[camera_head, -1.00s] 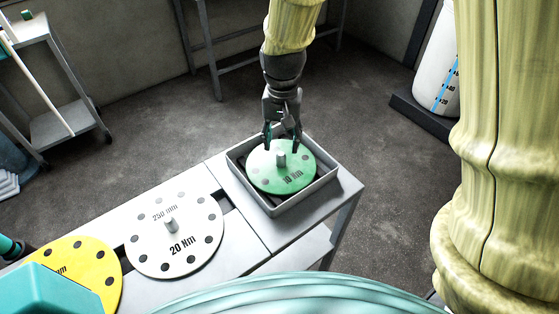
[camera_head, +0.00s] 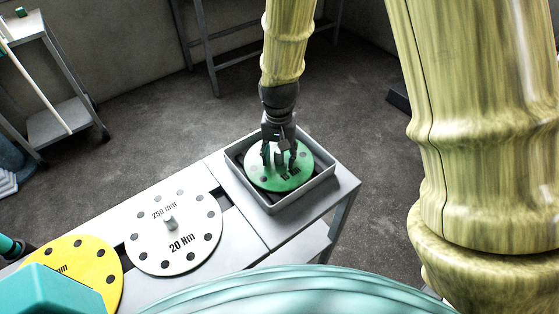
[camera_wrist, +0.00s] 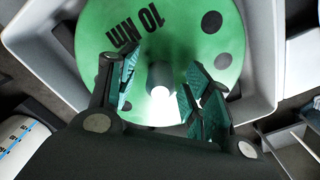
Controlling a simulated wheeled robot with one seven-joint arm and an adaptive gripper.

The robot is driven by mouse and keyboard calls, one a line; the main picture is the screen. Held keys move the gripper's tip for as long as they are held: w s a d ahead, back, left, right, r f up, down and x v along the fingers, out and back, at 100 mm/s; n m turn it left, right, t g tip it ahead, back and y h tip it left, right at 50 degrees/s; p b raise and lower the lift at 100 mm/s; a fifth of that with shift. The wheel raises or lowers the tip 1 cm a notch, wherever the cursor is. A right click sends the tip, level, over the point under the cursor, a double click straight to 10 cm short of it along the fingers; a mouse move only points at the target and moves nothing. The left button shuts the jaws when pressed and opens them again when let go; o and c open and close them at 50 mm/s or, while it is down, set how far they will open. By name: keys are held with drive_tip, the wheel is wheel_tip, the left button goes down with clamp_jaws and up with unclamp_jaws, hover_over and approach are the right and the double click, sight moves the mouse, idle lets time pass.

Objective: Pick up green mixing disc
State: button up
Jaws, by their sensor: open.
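The green mixing disc (camera_head: 288,178) lies in a grey square tray (camera_head: 324,192) on the near table. It has "10 Nm" in black and a ring of dark holes; it also fills much of the wrist view (camera_wrist: 190,35). A pale central peg stands up from it and shows in the wrist view (camera_wrist: 160,80). My gripper (camera_head: 279,160) is over the disc, fingers pointing down. In the wrist view its open teal-padded fingers (camera_wrist: 163,88) are on either side of the peg, with gaps showing. I cannot tell whether the fingertips touch the disc.
A white disc (camera_head: 190,245) marked "20 Nm" and a yellow disc (camera_head: 95,262) lie to the left on the pale table (camera_head: 240,235). The tray walls surround the green disc closely. A grey shelf trolley (camera_head: 50,125) stands at the back left.

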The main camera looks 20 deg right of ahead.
drive_tip(key=shift+w+f, duration=0.1)
drive_tip(key=shift+f, duration=0.05)
clamp_jaws()
idle(0.4)
